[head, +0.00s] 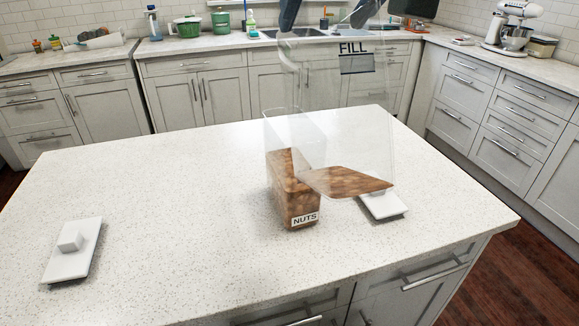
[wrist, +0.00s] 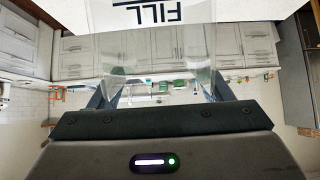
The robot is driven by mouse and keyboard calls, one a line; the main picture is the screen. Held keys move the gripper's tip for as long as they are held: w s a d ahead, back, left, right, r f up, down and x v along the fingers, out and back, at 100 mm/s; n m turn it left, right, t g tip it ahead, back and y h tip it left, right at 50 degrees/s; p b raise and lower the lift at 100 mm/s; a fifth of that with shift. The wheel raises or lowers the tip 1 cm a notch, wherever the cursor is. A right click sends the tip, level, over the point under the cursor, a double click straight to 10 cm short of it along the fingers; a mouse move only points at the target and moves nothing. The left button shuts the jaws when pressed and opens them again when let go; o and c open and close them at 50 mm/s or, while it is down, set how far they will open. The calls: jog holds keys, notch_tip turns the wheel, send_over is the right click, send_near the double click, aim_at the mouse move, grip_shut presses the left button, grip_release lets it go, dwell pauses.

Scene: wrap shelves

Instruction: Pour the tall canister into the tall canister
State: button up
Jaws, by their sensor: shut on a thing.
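A clear tall canister labelled NUTS (head: 295,203) stands upright on the white island, filled with brown nuts to about halfway or more. A second clear tall canister marked FILL (head: 350,115) is held in the air, overlapping the first in the head view; it also shows in the wrist view (wrist: 150,45). Brown nuts lie in a slanted wedge at its lower end, so it looks tilted. My gripper (head: 325,18) is shut on this FILL canister near its top; its fingers flank the clear walls in the wrist view (wrist: 160,92). I cannot tell whether the two canisters touch.
A white lid with a square knob (head: 72,255) lies on the island (head: 180,190) at the left. Another white lid (head: 384,208) lies right of the NUTS canister. Counters with a green pot (head: 188,27) and a mixer (head: 512,28) stand behind.

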jog(key=shift+t, duration=0.9)
jog(key=r, duration=0.1)
jog(key=s+r, duration=0.1)
jog(key=r, duration=0.1)
jog(key=shift+s+d+r, duration=0.25)
jog(key=shift+s+r, duration=0.1)
jog(key=shift+r, duration=0.05)
jog(key=shift+r+p, duration=1.35)
jog(key=shift+r, duration=0.25)
